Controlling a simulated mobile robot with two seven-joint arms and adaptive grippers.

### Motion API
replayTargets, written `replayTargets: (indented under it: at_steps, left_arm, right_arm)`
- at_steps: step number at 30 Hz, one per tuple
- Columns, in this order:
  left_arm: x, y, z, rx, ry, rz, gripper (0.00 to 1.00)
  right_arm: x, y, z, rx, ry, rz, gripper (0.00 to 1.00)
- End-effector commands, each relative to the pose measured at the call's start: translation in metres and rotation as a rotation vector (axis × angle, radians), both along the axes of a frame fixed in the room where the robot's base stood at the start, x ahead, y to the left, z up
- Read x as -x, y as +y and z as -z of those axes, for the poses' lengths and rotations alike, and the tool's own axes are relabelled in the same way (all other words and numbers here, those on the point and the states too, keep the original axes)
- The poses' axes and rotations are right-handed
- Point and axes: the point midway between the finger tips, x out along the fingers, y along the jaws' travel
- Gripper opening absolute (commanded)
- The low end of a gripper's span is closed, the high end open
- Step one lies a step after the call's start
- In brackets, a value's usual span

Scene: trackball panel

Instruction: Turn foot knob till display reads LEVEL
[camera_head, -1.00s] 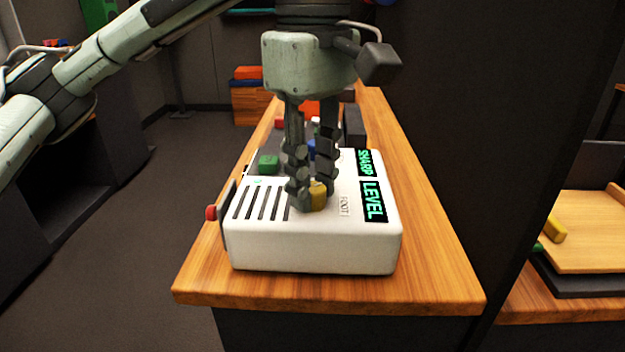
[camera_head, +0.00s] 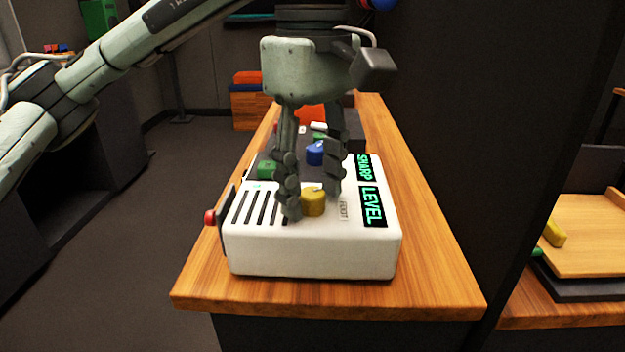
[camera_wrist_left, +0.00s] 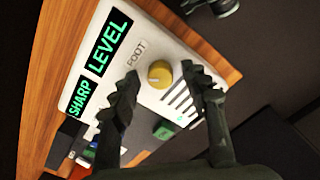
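A white panel box (camera_head: 310,254) stands on the wooden counter. Its yellow foot knob (camera_head: 313,202) sits beside the FOOT label (camera_head: 344,211); it also shows in the left wrist view (camera_wrist_left: 160,74). The lower display (camera_head: 373,207) reads LEVEL in green, and the other display (camera_head: 364,168) reads SHARP. My left gripper (camera_head: 313,198) is open around the foot knob, with a finger on each side; the wrist view shows gaps between the knob and both fingers (camera_wrist_left: 163,88). My right gripper is in neither view.
A red-ended part (camera_head: 210,217) sticks out at the box's left side. A dark wall stands right of the counter (camera_head: 430,260).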

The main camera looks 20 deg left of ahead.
Motion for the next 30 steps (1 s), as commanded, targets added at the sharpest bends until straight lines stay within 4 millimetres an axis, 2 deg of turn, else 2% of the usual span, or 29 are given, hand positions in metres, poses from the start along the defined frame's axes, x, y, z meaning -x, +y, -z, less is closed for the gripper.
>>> replayTargets:
  at_steps: [5,8,21,25,30]
  left_arm:
    - [0.000,0.000,-0.002,-0.001,0.000,-0.001,0.46]
    - [-0.001,0.000,-0.010,-0.001,-0.002,-0.002,0.46]
    - [0.000,0.000,-0.095,-0.001,-0.006,-0.003,0.46]
    - [0.000,0.000,-0.111,-0.001,-0.003,-0.001,0.46]
    - [0.000,0.000,-0.120,0.000,0.000,0.000,0.46]
  right_arm:
    - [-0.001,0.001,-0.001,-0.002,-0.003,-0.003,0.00]
    - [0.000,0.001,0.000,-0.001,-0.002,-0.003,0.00]
    - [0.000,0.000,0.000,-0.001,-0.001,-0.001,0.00]
    - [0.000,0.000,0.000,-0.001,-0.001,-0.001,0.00]
    - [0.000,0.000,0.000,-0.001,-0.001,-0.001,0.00]
